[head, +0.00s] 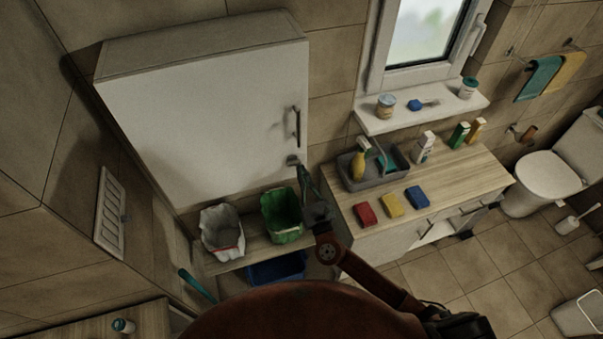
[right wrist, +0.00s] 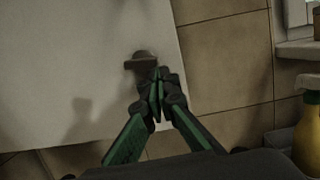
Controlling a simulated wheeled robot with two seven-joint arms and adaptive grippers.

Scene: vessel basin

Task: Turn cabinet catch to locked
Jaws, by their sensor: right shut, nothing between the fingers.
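The white wall cabinet (head: 205,115) hangs at the left with its door closed. A dark vertical handle (head: 297,126) is on the door's right side. The small dark catch (head: 293,160) sits near the door's lower right corner. In the right wrist view the catch (right wrist: 141,60) shows as a short knob lying roughly crosswise. My right gripper (head: 304,170) is just below and right of the catch. In the right wrist view my right gripper (right wrist: 157,78) is shut and empty, its fingertips close to the catch; I cannot tell whether they touch. My left gripper is not in view.
A white-lined bin (head: 222,232) and a green bin (head: 282,215) stand below the cabinet. A wooden counter (head: 450,180) at the right holds a grey caddy (head: 345,168), bottles and sponges. A yellow bottle (right wrist: 309,140) is at the wrist view's right edge.

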